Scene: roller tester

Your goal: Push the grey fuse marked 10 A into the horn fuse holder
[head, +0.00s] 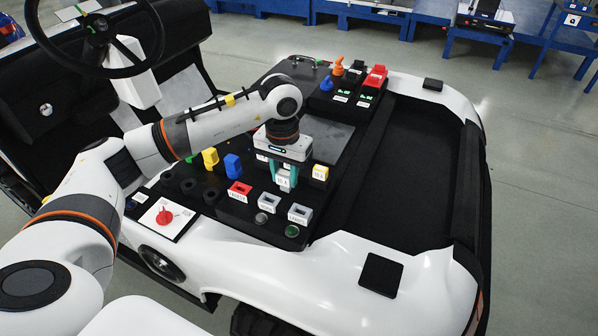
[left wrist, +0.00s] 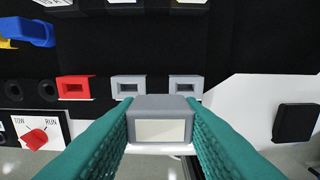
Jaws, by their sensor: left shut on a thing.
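My left gripper (head: 284,178) is shut on a grey fuse (head: 284,183) and holds it above the black panel. The fuse's pale label seems to read 10 A in the head view. In the left wrist view the grey fuse (left wrist: 160,118) sits between the teal fingers. A red fuse holder (head: 239,189) and two grey fuse holders, one in the middle (head: 268,201) and one at the right (head: 299,213), form a row; their slots look empty. The holders' labels are too small to read surely. My right gripper is not in view.
A yellow fuse (head: 320,172) stands right of the gripper. Blue (head: 233,165) and yellow (head: 210,157) parts stand to the left. A red TOW/RUN knob (head: 163,215) sits on a white plate. Round buttons (head: 292,231) lie in front of the grey holders.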

